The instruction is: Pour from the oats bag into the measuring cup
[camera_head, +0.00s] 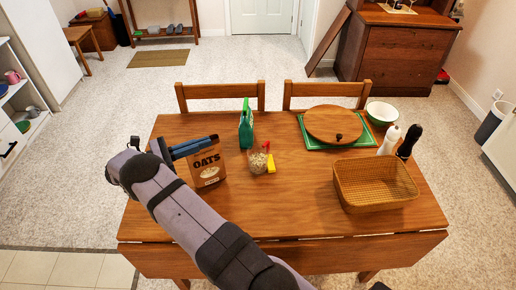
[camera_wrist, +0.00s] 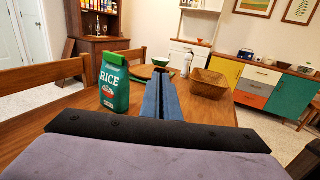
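The oats bag (camera_head: 208,170) is a tan-brown bag marked OATS at the left of the table. My gripper (camera_head: 212,138) reaches in level from the left, its blue fingers close together along the bag's top edge, apparently shut on it. In the wrist view the gripper's fingers (camera_wrist: 160,82) are nearly together; the bag is hidden there. I cannot tell whether the bag's base touches the table. A small clear cup (camera_head: 257,163) with pale speckled contents, likely the measuring cup, stands right of the bag, with red and yellow pieces at its right side.
A green rice bag (camera_head: 246,127) stands behind the cup; it also shows in the wrist view (camera_wrist: 114,84). The table's front middle is clear.

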